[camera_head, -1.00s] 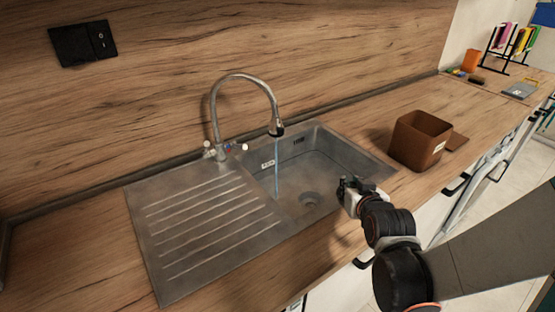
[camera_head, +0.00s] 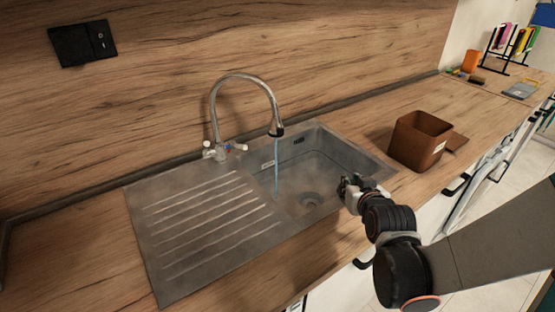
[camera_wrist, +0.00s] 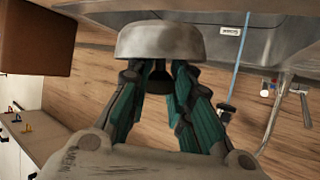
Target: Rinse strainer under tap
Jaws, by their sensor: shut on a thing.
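The strainer (camera_wrist: 160,42) is a round, dull silver metal piece in the wrist view. It sits between the fingertips of my gripper (camera_wrist: 160,70), which is shut on it. In the head view my gripper (camera_head: 347,187) is over the right front part of the sink basin (camera_head: 325,160), and the strainer can hardly be made out there. The curved metal tap (camera_head: 243,80) stands behind the sink. A thin blue stream of water (camera_head: 277,170) falls from its spout into the basin, left of my gripper. The stream also shows in the wrist view (camera_wrist: 241,60), apart from the strainer.
A ribbed drainboard (camera_head: 205,230) lies left of the basin. A brown open box (camera_head: 420,140) stands on the counter to the right of the sink. A rack with coloured items (camera_head: 510,42) is at the far right. The tap's handles (camera_head: 225,149) are at its base.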

